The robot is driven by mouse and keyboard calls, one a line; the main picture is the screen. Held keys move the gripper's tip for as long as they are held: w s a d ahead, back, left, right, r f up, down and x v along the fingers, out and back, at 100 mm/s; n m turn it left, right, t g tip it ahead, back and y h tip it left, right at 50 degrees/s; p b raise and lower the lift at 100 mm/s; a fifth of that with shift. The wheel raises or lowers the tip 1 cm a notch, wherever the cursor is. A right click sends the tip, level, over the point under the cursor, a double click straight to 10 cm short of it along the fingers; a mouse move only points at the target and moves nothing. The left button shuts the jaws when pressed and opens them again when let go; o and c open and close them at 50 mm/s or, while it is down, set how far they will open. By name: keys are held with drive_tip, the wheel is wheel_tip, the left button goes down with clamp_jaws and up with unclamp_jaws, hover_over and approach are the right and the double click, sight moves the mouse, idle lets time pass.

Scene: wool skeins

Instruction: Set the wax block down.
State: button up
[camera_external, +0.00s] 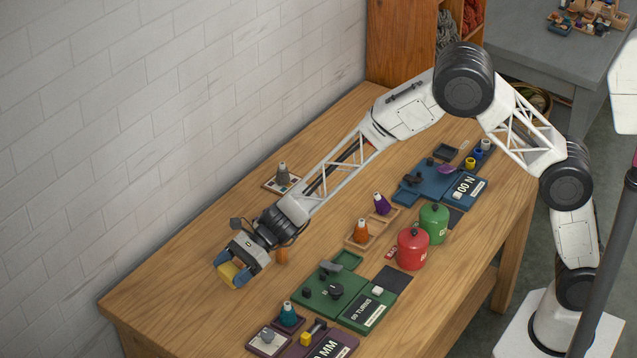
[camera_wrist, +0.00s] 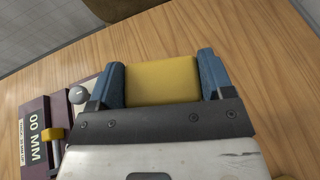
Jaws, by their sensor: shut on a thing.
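The wax block (camera_external: 228,274) is a yellow block held between the blue fingers of my gripper (camera_external: 232,276). In the wrist view the wax block (camera_wrist: 162,80) fills the space between the two fingertips (camera_wrist: 161,82), which press on its left and right sides. My gripper is at the left part of the wooden table (camera_external: 150,300), low over the bare wood. I cannot tell whether the block touches the table.
A purple board (camera_external: 325,345) with a teal cone spool (camera_external: 288,314) and a green board (camera_external: 345,302) lie to the right. Red (camera_external: 411,248) and green (camera_external: 433,222) canisters stand farther right. A white brick wall (camera_external: 120,120) runs behind the table. Bare wood surrounds my gripper's left side.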

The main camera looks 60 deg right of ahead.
drive_tip(key=w+d+f+m+t+h, duration=0.1)
drive_tip(key=w+d+m+t, duration=0.1)
drive_tip(key=d, duration=0.7)
drive_tip(key=w+d+f+m+t+h, duration=0.1)
drive_tip(key=w+d+m+t, duration=0.1)
drive_tip(key=w+d, duration=0.3)
drive_tip(key=w+d+m+t+h, duration=0.1)
drive_tip(key=w+d+m+t, duration=0.1)
drive_tip(key=d, duration=1)
drive_tip(key=shift+w+d+f, duration=0.15)
drive_tip(key=shift+w+f, duration=0.05)
drive_tip(key=shift+w, duration=0.2)
drive_tip(key=shift+w+d+f, duration=0.15)
drive_tip(key=shift+w+f, duration=0.05)
drive_tip(key=shift+w, duration=0.2)
drive_tip(key=d+m+h, duration=0.1)
drive_tip(key=d, duration=0.3)
drive_tip(key=w+d+f+m+t+h, duration=0.1)
drive_tip(key=d, duration=0.4)
drive_tip(key=d+f+m+t+h, duration=0.1)
drive_tip(key=d, duration=0.4)
drive_tip(key=shift+w+d, duration=0.1)
drive_tip(key=shift+w, duration=0.15)
drive_tip(key=d+m+h, duration=0.1)
drive_tip(key=d, duration=0.3)
drive_tip(key=d+f+m+h, duration=0.1)
drive_tip(key=d, duration=0.3)
drive_tip(key=s+d+f+t+h, duration=0.1)
drive_tip(key=d, duration=0.4)
drive_tip(key=shift+m, duration=0.4)
